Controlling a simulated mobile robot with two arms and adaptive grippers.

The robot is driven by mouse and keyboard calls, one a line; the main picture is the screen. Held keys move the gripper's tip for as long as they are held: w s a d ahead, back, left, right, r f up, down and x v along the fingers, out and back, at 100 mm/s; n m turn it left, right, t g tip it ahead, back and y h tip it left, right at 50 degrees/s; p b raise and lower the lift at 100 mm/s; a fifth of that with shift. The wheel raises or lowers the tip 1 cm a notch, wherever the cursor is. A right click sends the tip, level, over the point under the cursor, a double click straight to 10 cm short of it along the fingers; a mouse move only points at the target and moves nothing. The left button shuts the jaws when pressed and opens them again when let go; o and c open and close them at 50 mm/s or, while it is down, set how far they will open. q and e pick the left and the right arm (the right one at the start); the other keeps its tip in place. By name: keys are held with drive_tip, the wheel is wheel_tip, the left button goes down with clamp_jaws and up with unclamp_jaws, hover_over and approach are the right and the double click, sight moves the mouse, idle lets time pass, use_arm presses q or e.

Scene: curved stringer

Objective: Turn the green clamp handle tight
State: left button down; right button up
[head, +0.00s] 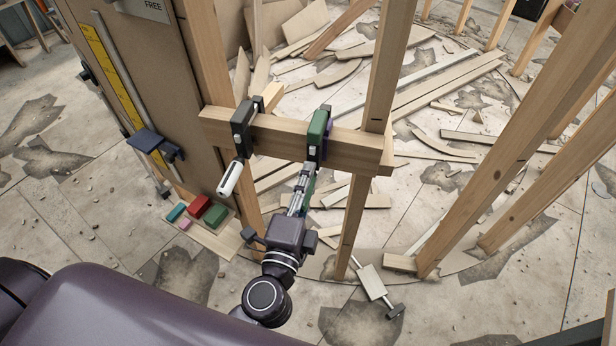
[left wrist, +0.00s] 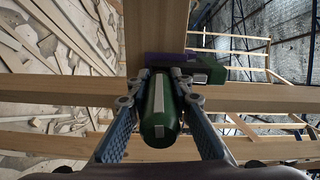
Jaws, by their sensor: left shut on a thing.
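The green clamp (head: 318,132) sits on the horizontal wooden beam (head: 275,137), between the black clamp and an upright post. Its green handle (left wrist: 160,112) points toward my left wrist camera and bears light strips. My left gripper (head: 305,172) reaches up from below to the handle, which it largely hides in the head view. In the left wrist view my left gripper (left wrist: 164,85) has one finger on each side of the handle, shut on it. A purple part (left wrist: 190,60) shows by the clamp's jaw. My right gripper is not in view.
A black clamp (head: 241,130) with a white handle (head: 229,178) sits on the same beam to the left. Upright posts (head: 385,70) stand close by. Coloured blocks (head: 199,206) lie lower left. Wood scraps (head: 420,95) cover the floor behind.

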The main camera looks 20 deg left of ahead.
use_arm(q)
drive_tip(key=m+p, duration=0.1)
drive_tip(key=m, duration=0.4)
drive_tip(key=shift+m, duration=0.4)
drive_tip(key=m+p, duration=0.2)
drive_tip(key=m, duration=0.3)
drive_tip(key=shift+r, duration=0.1)
drive_tip(key=m+p, duration=0.3)
drive_tip(key=m, duration=0.2)
drive_tip(key=shift+m, duration=0.3)
drive_tip(key=shift+m+p, duration=0.65)
drive_tip(key=shift+m, duration=0.95)
drive_tip(key=c, duration=1.7)
unclamp_jaws()
